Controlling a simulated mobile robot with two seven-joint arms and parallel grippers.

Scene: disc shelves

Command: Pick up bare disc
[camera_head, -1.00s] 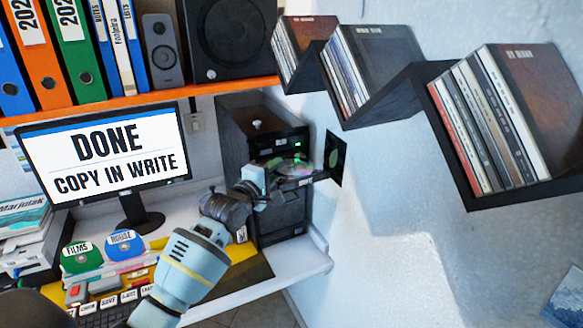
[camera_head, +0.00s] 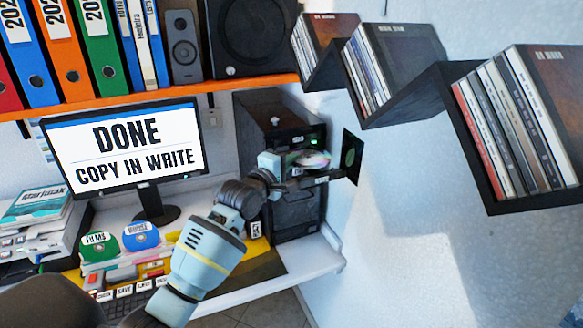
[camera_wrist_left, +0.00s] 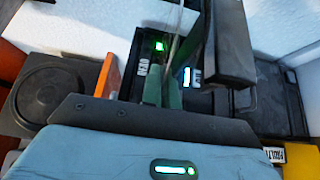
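The bare disc (camera_head: 313,159) is shiny and rainbow-tinted. In the head view it is at the open drive tray on the front of the black computer tower (camera_head: 262,135). My left gripper (camera_head: 274,166) reaches in from the left to the disc's near edge. In the left wrist view its two green fingertips (camera_wrist_left: 163,92) are close together, and the thin disc (camera_wrist_left: 173,50) shows edge-on between them. The gripper looks shut on it. Whether the disc still touches the tray is hidden. My right gripper is not in view.
The monitor (camera_head: 130,150) reads "DONE COPY IN WRITE". Labelled discs stand on the desk, including films (camera_head: 98,246) and a blue one (camera_head: 140,236). Black wall shelves (camera_head: 435,95) with disc cases hang at right. An orange shelf (camera_head: 150,98) with binders runs above.

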